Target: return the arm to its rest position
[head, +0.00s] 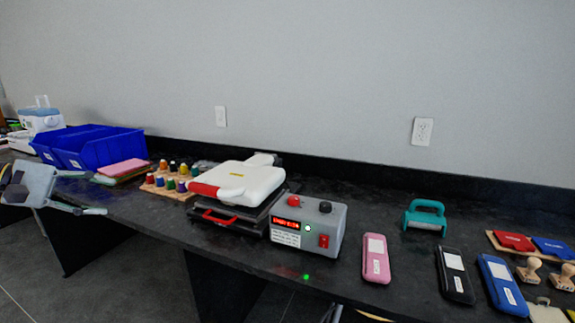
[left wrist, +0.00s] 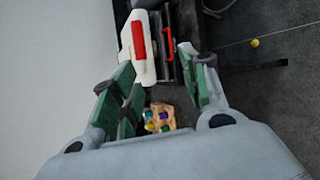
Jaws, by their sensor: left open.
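My left gripper (head: 92,192) comes in from the left in the head view, in front of the table's left part. It is open and its jaws look empty. Its two fingers also show in the left wrist view (left wrist: 153,85), apart, with green inner pads. Beyond them in that view are the white heat press (left wrist: 138,50) and the wooden rack of coloured spools (left wrist: 158,120). My right gripper is not in the head view.
The dark table (head: 335,275) carries blue bins (head: 105,150), folded cloths (head: 124,170), the spool rack (head: 165,190), the heat press (head: 245,182) and its control box (head: 318,222). A teal-handled tool (head: 425,218), a pink case (head: 376,262) and stamps (head: 530,270) lie to the right.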

